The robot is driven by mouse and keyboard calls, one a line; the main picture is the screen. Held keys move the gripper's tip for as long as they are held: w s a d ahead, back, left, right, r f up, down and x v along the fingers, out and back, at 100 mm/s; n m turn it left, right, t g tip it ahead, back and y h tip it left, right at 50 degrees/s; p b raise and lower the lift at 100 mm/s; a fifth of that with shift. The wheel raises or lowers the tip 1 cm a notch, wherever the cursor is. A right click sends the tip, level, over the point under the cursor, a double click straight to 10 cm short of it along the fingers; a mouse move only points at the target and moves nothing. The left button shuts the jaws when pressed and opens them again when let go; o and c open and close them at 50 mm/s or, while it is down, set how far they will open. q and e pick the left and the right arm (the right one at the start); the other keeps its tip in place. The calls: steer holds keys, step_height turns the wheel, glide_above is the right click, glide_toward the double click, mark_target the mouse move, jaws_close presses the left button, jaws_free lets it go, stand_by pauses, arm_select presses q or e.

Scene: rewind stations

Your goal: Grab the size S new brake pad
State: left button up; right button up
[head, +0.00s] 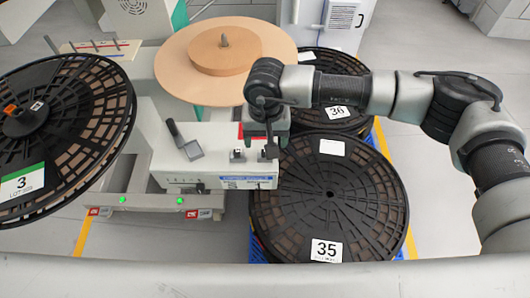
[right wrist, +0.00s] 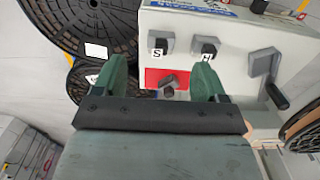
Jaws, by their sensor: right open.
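The size S brake pad (right wrist: 157,42) is a small dark grey block with a white S label on the white machine top. In the head view it is the right one of two small blocks (head: 268,153). Another pad (right wrist: 205,45) stands beside it; its letter is hard to read. My right gripper (right wrist: 162,72) is open and empty, its green fingers apart above the red patch, with the S pad beyond the fingertips. In the head view this gripper (head: 266,128) hangs over the machine's right side, hiding most of the red patch. My left gripper is not in view.
A red patch (right wrist: 153,75) bears a small dark part (right wrist: 168,86). A lever (head: 176,133) with a grey block (head: 193,150) stands left on the machine. Black reel 35 (head: 340,200) lies right, reel 36 (head: 335,90) behind, reel 3 (head: 60,130) left. A tan roll (head: 225,55) is behind.

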step_height(320, 180, down, 8)
steer(key=shift+w+a+r+p, duration=0.1)
steer(key=shift+a+r+p, duration=0.05)
steer(key=shift+r+p, duration=0.15)
steer(key=shift+c, duration=0.3)
steer(key=c, duration=1)
